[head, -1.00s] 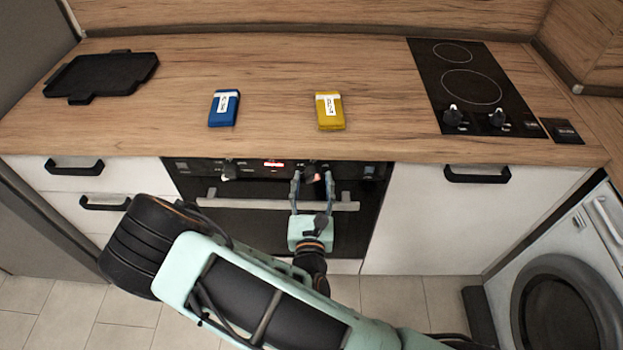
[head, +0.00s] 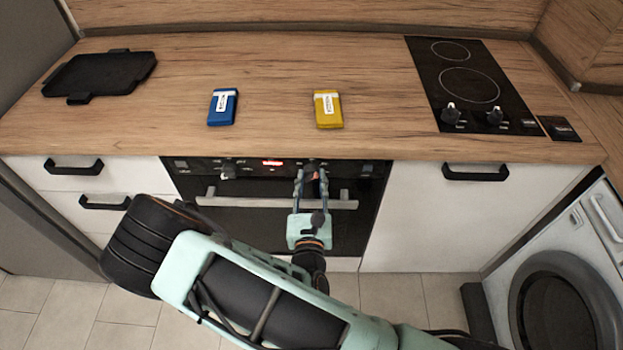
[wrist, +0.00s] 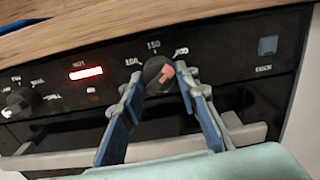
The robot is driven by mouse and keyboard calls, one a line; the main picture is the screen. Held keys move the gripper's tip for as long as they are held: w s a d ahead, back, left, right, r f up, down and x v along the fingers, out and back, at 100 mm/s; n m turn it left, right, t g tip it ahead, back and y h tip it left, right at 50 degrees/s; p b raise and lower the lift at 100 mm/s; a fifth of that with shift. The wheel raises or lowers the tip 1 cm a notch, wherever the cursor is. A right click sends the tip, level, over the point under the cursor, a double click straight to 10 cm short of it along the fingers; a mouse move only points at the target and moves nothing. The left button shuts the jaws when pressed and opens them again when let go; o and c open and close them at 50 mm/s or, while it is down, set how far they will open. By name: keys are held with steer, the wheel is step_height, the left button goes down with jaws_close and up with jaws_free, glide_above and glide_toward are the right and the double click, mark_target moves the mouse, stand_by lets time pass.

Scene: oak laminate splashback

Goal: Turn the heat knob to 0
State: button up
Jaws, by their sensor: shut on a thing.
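The heat knob (wrist: 158,75) is a dark round knob with a pinkish-red pointer, on the black oven panel. Printed numbers 100, 150 and 200 stand around its upper side. The pointer slants up and right, roughly toward the 200 side. My gripper (wrist: 160,82) has one finger on each side of the knob and is shut on it. In the head view my gripper (head: 311,175) reaches up to the panel from below, and its fingers hide most of the knob. The 0 mark cannot be made out.
A second knob (wrist: 18,98) sits left on the panel, beside a lit red display (wrist: 86,73). The counter above carries a blue box (head: 222,107), a yellow box (head: 328,109), a black tray (head: 100,74) and a hob (head: 468,75).

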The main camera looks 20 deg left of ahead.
steer(key=n+p, duration=0.2)
steer(key=n, duration=0.1)
steer(key=shift+r, duration=0.15)
steer(key=n+p, duration=0.2)
steer(key=n, duration=0.2)
steer(key=shift+n, duration=0.3)
steer(key=n+p, duration=0.1)
steer(key=n, duration=0.3)
steer(key=shift+d+p, duration=0.1)
steer(key=shift+p, duration=0.2)
steer(key=n, duration=0.4)
steer(key=shift+p, duration=0.4)
steer(key=n, duration=0.4)
steer(key=shift+n+p, duration=0.3)
steer(key=n, duration=0.3)
steer(key=shift+n, duration=0.3)
steer(key=n, duration=0.4)
steer(key=shift+r, duration=0.1)
steer(key=shift+n, duration=2.2)
